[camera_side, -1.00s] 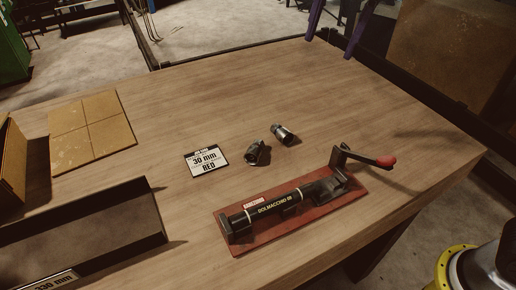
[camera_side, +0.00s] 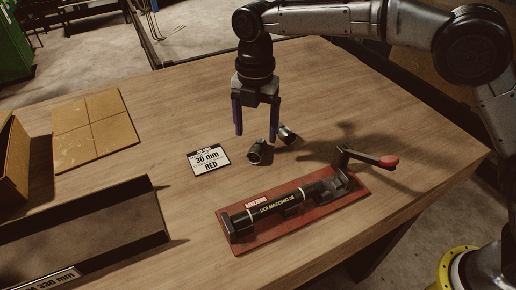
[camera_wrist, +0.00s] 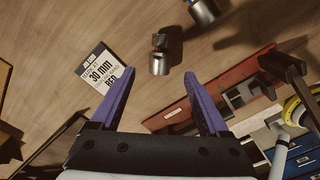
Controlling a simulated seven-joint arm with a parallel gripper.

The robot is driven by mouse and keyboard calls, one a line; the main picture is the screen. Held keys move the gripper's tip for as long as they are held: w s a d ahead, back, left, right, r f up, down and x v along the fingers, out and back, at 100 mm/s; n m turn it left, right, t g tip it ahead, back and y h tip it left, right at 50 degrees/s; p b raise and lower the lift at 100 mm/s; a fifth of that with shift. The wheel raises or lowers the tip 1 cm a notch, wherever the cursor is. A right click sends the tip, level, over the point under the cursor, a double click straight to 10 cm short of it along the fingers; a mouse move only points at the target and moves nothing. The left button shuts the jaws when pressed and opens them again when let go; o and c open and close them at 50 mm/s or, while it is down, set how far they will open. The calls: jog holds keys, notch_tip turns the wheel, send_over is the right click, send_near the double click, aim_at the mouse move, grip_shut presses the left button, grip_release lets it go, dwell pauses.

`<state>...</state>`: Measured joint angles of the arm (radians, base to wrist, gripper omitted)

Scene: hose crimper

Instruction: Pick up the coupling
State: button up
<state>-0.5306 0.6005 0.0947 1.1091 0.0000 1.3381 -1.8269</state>
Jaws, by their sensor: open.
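Two dark metal couplings lie on the wooden table. The nearer coupling (camera_side: 255,155) sits just below my fingertips in the side view. In the wrist view, the nearer coupling (camera_wrist: 159,59) shows just beyond the gap of the open fingers of my gripper (camera_wrist: 159,75). The second coupling (camera_wrist: 204,11) is cut by the top edge there. I cannot tell the exact fingertip height.
A "30 mm RED" card (camera_side: 211,160) lies left of the couplings. A red-based crimper (camera_side: 262,240) with a red-tipped lever (camera_side: 388,162) lies in front. A dark tray (camera_side: 160,238) and a tan tiled board (camera_side: 95,132) are at left. The back of the table is clear.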

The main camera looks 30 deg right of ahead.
aim_at(257, 147)
jog(key=shift+w+d+f, duration=0.1)
jog(key=shift+f, duration=1.5)
jog(key=shift+w+d+f, duration=0.1)
jog(key=shift+f, duration=1.45)
jog(key=shift+r, duration=0.1)
grip_shut()
